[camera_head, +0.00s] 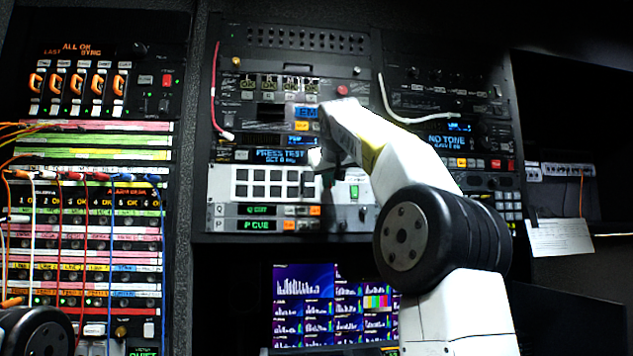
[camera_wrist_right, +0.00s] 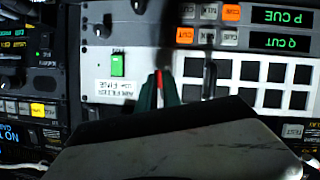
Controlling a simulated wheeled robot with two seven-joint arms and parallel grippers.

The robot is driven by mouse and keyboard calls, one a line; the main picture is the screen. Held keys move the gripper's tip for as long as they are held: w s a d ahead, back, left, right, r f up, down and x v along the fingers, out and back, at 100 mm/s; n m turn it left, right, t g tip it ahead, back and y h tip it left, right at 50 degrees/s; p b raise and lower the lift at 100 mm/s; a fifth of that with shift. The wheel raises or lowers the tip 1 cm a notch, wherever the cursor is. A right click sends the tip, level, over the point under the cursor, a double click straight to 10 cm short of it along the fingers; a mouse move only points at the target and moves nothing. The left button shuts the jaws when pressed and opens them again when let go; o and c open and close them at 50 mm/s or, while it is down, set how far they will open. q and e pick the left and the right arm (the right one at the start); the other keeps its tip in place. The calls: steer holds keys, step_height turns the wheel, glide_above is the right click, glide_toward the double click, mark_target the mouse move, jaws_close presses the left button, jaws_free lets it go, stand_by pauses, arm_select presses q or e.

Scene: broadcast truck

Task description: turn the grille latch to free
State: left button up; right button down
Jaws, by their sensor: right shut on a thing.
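The grille is a white panel (camera_head: 225,184) with two rows of dark square openings in the middle rack. It also shows in the wrist view, upside down (camera_wrist_right: 262,84). My right gripper (camera_head: 317,160) reaches in from the right at the grille's right end. In the wrist view its dark fingertips (camera_wrist_right: 160,90) are close together, with a narrow red piece between them, beside the grille's end. I take this piece to be the latch; its turn angle is mostly hidden by the fingers. My left gripper is out of view.
A green switch (camera_head: 354,191) and an air filter label (camera_wrist_right: 115,88) sit beside the latch. Loose patch cables (camera_head: 60,177) hang over the left rack. A monitor (camera_head: 305,290) is below. The cables at the upper racks hang close to my right arm.

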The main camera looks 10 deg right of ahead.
steer(key=shift+d+f+m+y, duration=0.1)
steer(key=shift+m+y, duration=0.6)
steer(key=shift+m, duration=0.3)
steer(key=c, duration=1.5)
jaws_free()
steer(key=shift+s, duration=0.1)
steer(key=v, duration=0.7)
steer(key=shift+s, duration=0.3)
